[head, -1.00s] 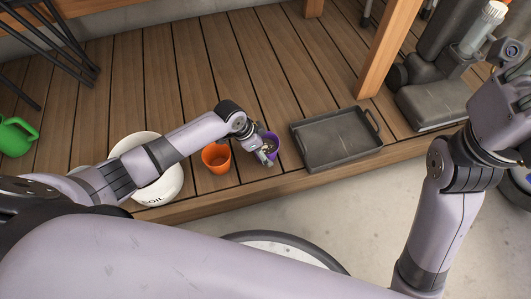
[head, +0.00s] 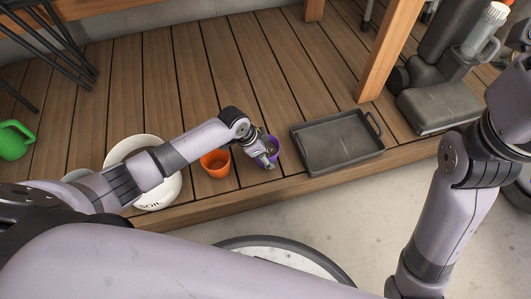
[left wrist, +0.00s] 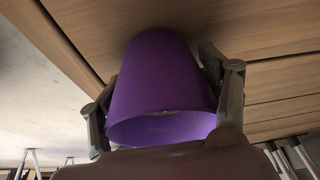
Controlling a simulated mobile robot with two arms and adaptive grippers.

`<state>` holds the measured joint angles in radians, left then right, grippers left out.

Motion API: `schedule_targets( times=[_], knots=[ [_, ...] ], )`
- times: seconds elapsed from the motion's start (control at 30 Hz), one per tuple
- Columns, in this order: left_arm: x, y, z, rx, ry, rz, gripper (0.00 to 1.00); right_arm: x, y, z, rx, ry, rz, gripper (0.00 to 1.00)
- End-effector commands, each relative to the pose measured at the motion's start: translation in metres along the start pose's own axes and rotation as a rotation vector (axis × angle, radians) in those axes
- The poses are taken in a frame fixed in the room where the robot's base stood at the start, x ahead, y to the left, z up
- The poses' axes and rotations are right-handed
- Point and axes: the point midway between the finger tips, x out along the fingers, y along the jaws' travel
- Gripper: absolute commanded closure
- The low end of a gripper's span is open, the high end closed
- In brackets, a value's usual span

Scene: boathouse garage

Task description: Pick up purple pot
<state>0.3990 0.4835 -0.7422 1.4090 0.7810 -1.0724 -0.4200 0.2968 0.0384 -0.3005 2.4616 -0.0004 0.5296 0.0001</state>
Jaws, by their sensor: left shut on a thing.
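The purple pot (head: 273,147) is near the front edge of the wooden deck, between an orange pot and a grey tray. My left gripper (head: 264,157) is at the pot and partly hides it in the head view. In the left wrist view the purple pot (left wrist: 160,80) fills the middle, its open rim towards the camera and its narrower base towards the planks. The fingers of my left gripper (left wrist: 165,105) are on both sides of it, shut on it. Any gap between base and deck cannot be told. My right gripper is out of view.
The orange pot (head: 216,163) stands close to the left of my gripper. A white bowl (head: 160,193) is partly under my left arm. The grey tray (head: 338,143) lies just right of the purple pot. A green can (head: 14,140) stands far left. Bare planks lie behind.

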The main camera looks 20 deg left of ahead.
Motion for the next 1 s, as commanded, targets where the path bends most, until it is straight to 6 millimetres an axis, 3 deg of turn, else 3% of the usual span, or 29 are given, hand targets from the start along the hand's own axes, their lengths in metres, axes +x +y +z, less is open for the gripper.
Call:
schedule_targets(
  times=[0.33,0.67,0.8,0.87,1.0],
  knots=[
    [0.0,0.0,0.0,0.0,-0.001,0.0,0.69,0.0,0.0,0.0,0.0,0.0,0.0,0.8],
    [-0.004,0.0,-0.002,0.0,0.001,-0.001,0.69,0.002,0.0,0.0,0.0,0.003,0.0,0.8],
    [-0.014,-0.001,-0.006,0.0,0.002,-0.001,0.69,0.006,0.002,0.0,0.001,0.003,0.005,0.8],
    [-0.022,-0.001,-0.01,0.001,0.003,-0.002,0.69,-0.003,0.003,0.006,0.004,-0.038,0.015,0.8],
    [-0.051,-0.001,-0.022,0.001,0.003,-0.003,0.69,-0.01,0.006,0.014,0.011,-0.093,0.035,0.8]
  ],
)
